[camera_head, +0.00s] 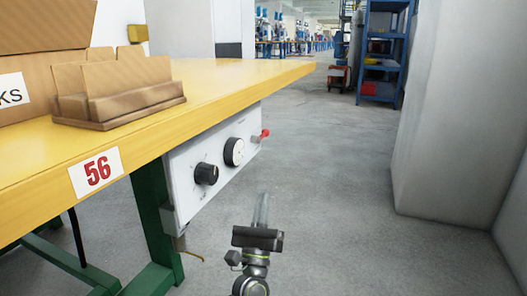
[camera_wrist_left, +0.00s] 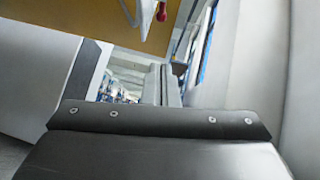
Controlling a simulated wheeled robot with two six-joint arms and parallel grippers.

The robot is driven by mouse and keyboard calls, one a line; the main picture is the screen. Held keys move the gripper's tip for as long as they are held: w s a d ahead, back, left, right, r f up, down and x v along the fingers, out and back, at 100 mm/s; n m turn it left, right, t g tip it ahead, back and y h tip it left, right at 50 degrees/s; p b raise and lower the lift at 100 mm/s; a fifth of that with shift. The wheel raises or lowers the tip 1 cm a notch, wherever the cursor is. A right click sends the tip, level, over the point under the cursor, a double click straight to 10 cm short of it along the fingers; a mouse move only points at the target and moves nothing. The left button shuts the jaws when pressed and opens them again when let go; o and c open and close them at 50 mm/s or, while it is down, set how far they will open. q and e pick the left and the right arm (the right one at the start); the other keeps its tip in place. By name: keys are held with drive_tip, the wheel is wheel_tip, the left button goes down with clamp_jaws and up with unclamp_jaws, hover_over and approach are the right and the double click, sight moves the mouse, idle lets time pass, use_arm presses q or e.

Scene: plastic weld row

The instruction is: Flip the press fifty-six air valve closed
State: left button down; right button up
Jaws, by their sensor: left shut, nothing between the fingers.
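The press 56 air valve is a small red-handled lever (camera_head: 265,134) at the far right end of a white control panel (camera_head: 208,160) under the yellow table. Its red handle also shows at the top of the left wrist view (camera_wrist_left: 162,13). My left gripper (camera_head: 263,200) is shut and empty, in front of and below the panel, apart from the lever. The dark gripper body (camera_wrist_left: 160,118) fills the lower part of the left wrist view. My right gripper is not in view.
Two black knobs (camera_head: 206,174) (camera_head: 234,151) sit on the panel left of the lever. The yellow tabletop (camera_head: 225,85) overhangs the panel and carries a brown wooden rack (camera_head: 120,100). Grey floor to the right is free up to a pale pillar (camera_head: 440,120).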

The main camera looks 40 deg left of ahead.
sight(261, 136)
use_arm(q)
drive_tip(key=s+r+x, duration=0.2)
drive_tip(key=x, duration=1)
drive_tip(key=shift+r+p, duration=0.15)
drive_tip(key=shift+p, duration=0.25)
drive_tip(key=shift+w, duration=0.15)
drive_tip(key=shift+r, duration=0.1)
